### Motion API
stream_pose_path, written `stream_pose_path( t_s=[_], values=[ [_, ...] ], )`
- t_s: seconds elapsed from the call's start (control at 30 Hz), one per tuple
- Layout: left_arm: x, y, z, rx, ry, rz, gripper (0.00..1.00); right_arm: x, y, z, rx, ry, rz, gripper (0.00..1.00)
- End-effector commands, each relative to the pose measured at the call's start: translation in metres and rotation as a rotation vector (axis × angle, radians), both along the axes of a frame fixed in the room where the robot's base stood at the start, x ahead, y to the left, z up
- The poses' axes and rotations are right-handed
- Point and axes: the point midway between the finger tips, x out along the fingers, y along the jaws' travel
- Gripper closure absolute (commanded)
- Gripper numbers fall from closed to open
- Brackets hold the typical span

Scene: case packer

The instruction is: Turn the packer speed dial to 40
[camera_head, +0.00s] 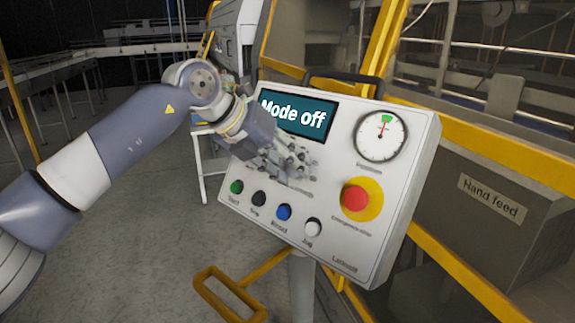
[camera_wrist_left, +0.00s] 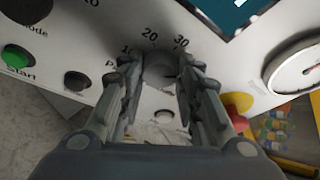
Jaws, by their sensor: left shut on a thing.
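My left gripper (camera_head: 288,160) reaches in front of the control panel (camera_head: 235,197), just below its screen. In the left wrist view its two fingers (camera_wrist_left: 157,70) are closed around a grey round speed dial (camera_wrist_left: 158,62), one finger on each side. The printed marks 10, 20 and 30 show around the dial's far edge. I cannot see the mark 40 or tell where the dial points. In the head view the gripper hides the dial. My right gripper is in neither view.
The screen (camera_head: 297,113) reads "Mode off". A gauge (camera_head: 380,135) and a red emergency stop (camera_head: 356,198) sit right of the gripper. Green (camera_head: 237,187), black (camera_head: 258,198), blue (camera_head: 284,212) and white (camera_head: 313,227) buttons line the panel below. Yellow machine frames stand behind.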

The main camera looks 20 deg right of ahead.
Motion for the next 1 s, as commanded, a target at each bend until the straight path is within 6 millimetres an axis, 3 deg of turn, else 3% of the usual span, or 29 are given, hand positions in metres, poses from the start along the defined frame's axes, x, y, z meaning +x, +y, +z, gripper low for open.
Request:
stream_pose_path(
  t_s=[0.57, 0.6, 0.67, 1.0],
  values=[
    [-0.0009, 0.0000, -0.0029, 0.021, -0.021, -0.018, 0.92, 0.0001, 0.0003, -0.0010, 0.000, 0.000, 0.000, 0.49],
    [-0.0009, 0.0001, -0.0030, 0.021, -0.021, -0.018, 0.64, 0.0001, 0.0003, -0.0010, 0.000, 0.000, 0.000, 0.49],
    [-0.0009, 0.0001, -0.0028, 0.020, -0.021, -0.018, 0.50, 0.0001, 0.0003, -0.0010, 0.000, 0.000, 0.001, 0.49],
    [-0.0005, 0.0003, -0.0004, 0.017, -0.023, -0.017, 0.48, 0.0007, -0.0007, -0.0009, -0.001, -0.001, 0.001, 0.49]
  ],
)
